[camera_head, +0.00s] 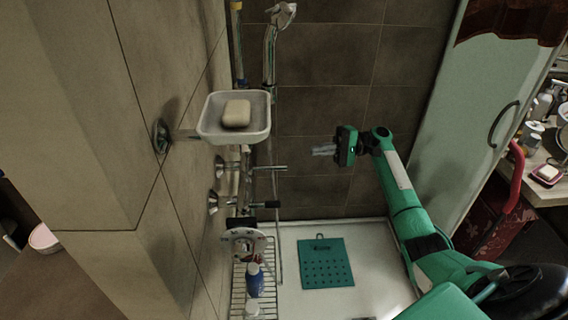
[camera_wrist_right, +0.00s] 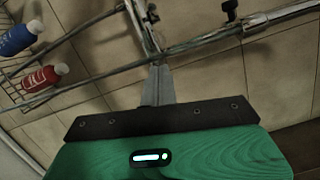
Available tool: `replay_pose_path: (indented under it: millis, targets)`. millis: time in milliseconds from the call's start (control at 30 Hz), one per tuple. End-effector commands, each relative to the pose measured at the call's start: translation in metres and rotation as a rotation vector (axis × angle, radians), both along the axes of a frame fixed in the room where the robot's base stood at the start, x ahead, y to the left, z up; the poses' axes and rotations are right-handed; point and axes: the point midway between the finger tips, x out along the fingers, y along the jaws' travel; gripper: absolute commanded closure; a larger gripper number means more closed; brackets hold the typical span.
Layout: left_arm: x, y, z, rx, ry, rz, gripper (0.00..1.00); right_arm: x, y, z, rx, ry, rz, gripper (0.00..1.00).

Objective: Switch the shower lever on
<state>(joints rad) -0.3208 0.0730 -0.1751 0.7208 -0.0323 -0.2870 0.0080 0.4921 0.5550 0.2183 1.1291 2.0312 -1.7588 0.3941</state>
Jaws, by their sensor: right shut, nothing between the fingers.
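The shower fittings are on the tiled wall at the left of the head view. Two chrome stems (camera_head: 262,168) stick out below the soap dish, and a lower one ends in a black-tipped lever (camera_head: 268,204). I cannot tell for sure which is the shower lever. My right gripper (camera_head: 316,152) is shut and empty, to the right of the fittings and apart from them in the head view. In the right wrist view its fingers (camera_wrist_right: 159,82) are together, with chrome pipes (camera_wrist_right: 190,45) beyond them and a small black knob (camera_wrist_right: 230,10) at the top. My left gripper is not in view.
A soap dish (camera_head: 205,128) with a soap bar (camera_head: 237,114) juts from the wall. A wire rack (camera_head: 238,290) holds bottles, including a blue one (camera_head: 254,281). A green mat (camera_head: 326,263) lies on the white shower floor. A pale door (camera_head: 440,110) stands right of my arm.

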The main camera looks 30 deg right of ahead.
Motion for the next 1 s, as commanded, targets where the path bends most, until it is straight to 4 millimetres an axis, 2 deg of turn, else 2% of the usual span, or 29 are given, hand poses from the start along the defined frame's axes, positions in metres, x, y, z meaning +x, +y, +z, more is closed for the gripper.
replay_pose_path:
  millis: [233, 367, 567, 767, 1000]
  targets:
    - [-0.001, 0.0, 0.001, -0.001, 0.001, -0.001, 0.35, 0.001, 0.004, 0.001, -0.001, 0.001, -0.001, 1.0]
    - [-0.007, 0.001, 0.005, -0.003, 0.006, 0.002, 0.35, 0.004, 0.017, 0.003, -0.002, 0.001, 0.0, 1.0]
    - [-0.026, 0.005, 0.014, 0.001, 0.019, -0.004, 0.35, 0.012, 0.057, 0.007, 0.001, 0.002, 0.001, 1.0]
    - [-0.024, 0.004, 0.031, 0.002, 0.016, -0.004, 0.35, 0.021, 0.099, 0.008, 0.001, 0.003, 0.0, 1.0]
    - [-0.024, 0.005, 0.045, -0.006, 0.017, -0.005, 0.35, -0.004, 0.11, 0.012, -0.001, 0.002, -0.002, 1.0]
